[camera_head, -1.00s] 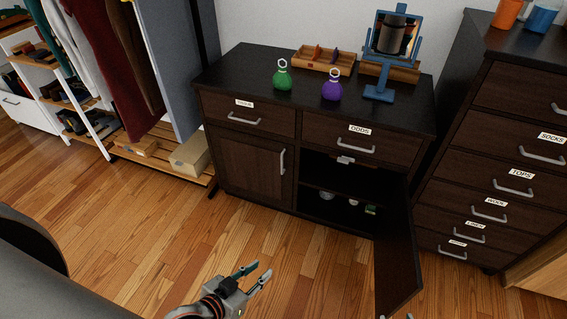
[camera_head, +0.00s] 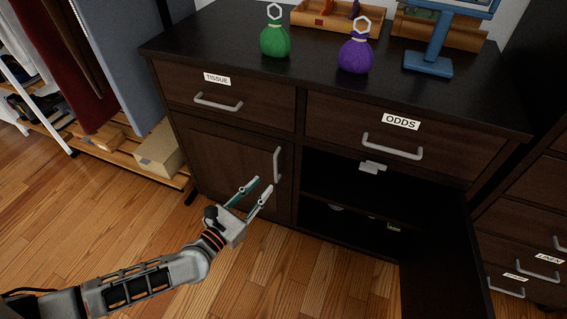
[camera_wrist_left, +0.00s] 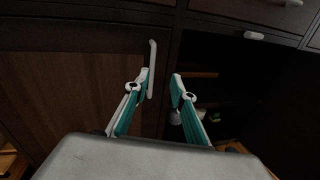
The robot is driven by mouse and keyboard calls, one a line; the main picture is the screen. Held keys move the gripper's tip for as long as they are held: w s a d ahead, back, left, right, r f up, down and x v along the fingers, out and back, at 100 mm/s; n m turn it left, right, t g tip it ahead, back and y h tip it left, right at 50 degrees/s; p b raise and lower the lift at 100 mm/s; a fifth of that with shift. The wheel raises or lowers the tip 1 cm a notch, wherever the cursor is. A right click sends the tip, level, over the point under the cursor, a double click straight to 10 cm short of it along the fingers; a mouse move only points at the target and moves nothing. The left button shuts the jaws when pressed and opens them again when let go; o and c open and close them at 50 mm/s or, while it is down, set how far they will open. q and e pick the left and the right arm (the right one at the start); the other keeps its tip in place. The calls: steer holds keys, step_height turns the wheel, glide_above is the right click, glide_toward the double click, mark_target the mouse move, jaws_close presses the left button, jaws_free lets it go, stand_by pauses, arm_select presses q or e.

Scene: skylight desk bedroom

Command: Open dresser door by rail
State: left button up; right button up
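The dark wood dresser (camera_head: 300,98) has a shut left door (camera_head: 223,168) with a vertical grey rail handle (camera_head: 278,165) near its right edge. The right door (camera_head: 438,262) stands swung open, baring a dark shelf space. My left gripper (camera_head: 263,184) is open and empty, in front of the left door, just below and left of the rail. In the left wrist view the rail (camera_wrist_left: 152,68) rises beyond the left finger, and the gap between the fingers (camera_wrist_left: 161,88) holds nothing. I cannot tell whether the left finger touches the rail. My right gripper is not in view.
Drawers labelled TISSUE (camera_head: 218,93) and ODDS (camera_head: 385,138) sit above the doors. Green (camera_head: 275,41) and purple (camera_head: 354,58) bottles stand on top. A clothes rack with a box (camera_head: 160,150) is at left, another drawer unit (camera_head: 530,230) at right.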

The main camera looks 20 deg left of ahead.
arm_select(q)
steer(key=w+n+b, duration=0.1)
steer(key=w, duration=0.8)
steer(key=shift+d+f+y, duration=0.25)
steer(key=shift+d+y, duration=0.05)
steer(key=shift+d, duration=0.05)
jaws_close()
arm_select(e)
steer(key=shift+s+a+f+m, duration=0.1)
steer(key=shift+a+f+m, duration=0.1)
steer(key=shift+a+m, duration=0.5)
